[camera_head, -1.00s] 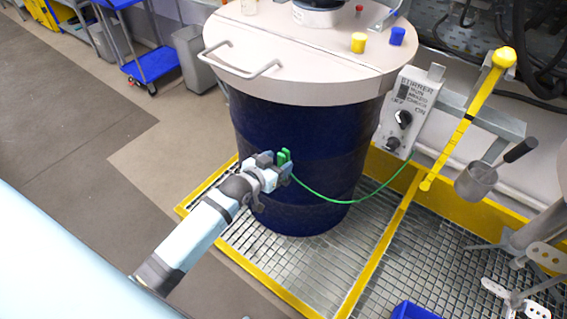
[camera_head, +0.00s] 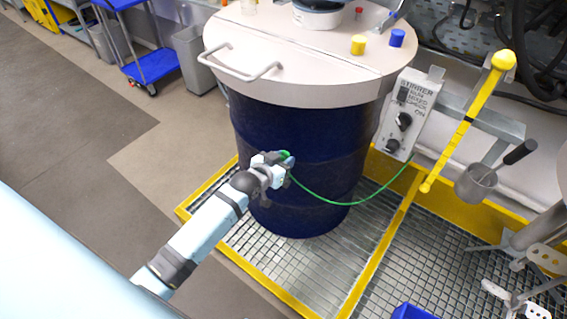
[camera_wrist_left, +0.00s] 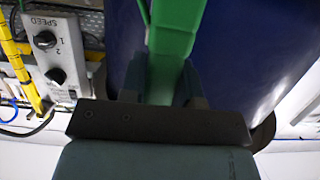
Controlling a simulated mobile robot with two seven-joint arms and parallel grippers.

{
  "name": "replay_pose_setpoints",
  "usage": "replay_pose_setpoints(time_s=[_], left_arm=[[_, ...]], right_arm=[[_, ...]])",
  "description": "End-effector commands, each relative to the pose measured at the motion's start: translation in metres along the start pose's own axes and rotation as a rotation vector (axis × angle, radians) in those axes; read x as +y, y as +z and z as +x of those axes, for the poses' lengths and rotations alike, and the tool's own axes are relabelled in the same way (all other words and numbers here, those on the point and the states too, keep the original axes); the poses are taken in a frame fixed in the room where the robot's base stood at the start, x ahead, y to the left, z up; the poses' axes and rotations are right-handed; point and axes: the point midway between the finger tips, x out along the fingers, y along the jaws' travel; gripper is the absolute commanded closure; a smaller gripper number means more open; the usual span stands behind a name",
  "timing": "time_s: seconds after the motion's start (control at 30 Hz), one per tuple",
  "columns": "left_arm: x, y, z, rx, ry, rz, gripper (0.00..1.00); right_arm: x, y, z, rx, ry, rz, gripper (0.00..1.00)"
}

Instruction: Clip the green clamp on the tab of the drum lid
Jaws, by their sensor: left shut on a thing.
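The green clamp (camera_head: 285,155) is in my left gripper (camera_head: 281,162), in front of the dark blue drum (camera_head: 300,133) and below its lid. In the left wrist view the green clamp (camera_wrist_left: 175,38) stands between the two fingers of my left gripper (camera_wrist_left: 160,84), which are shut on it. A green cable (camera_head: 330,201) runs from the clamp to the stirrer box. The pale drum lid (camera_head: 290,62) is at the top, with a white handle (camera_head: 240,73) at its front left. I cannot make out the tab. My right gripper is not in view.
The stirrer control box (camera_head: 408,112) is at the drum's right, beside a yellow bar (camera_head: 470,115) and a metal cup with a dark handle (camera_head: 477,182). A yellow cap (camera_head: 358,44) and a blue cap (camera_head: 397,38) are on the lid. The grating (camera_head: 300,262) in front is clear.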

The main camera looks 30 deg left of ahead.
Motion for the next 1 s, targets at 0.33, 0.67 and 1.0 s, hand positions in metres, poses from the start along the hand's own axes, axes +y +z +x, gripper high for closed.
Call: replay_pose_setpoints(time_s=[0.33, 0.67, 1.0], left_arm=[[0.000, -0.053, -0.016, 0.006, 0.000, 0.001, 0.94], [0.000, -0.100, -0.030, 0.002, -0.001, 0.001, 0.94], [0.000, -0.126, -0.039, 0.001, 0.000, 0.000, 0.94]], right_arm=[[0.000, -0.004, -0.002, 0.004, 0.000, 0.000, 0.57], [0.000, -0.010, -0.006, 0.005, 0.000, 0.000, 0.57], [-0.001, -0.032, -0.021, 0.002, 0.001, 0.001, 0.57]])
